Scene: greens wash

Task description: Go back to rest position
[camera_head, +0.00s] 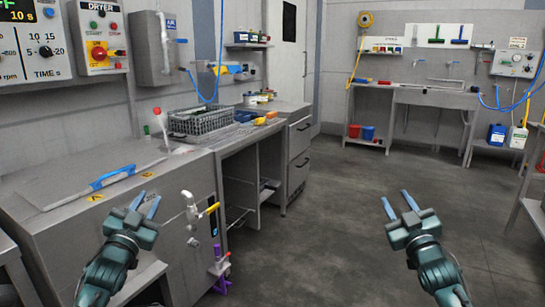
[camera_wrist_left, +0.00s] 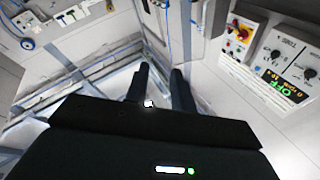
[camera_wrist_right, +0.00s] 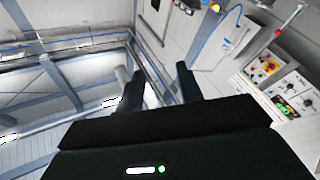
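My left gripper (camera_head: 145,205) is open and empty, held up in front of the steel machine (camera_head: 150,205) with the blue-handled lid (camera_head: 112,178). Its two fingers also show apart in the left wrist view (camera_wrist_left: 158,85), with nothing between them. My right gripper (camera_head: 398,206) is open and empty above the bare floor. Its fingers also stand apart in the right wrist view (camera_wrist_right: 160,88). Both grippers are at about the same height in the head view and touch nothing that I can see.
A wire basket (camera_head: 201,121) stands on the counter behind the machine. A yellow-handled valve (camera_head: 208,210) sticks out from the machine's front, right of my left gripper. A steel table (camera_head: 430,97) stands at the back wall. The middle floor (camera_head: 330,190) is clear.

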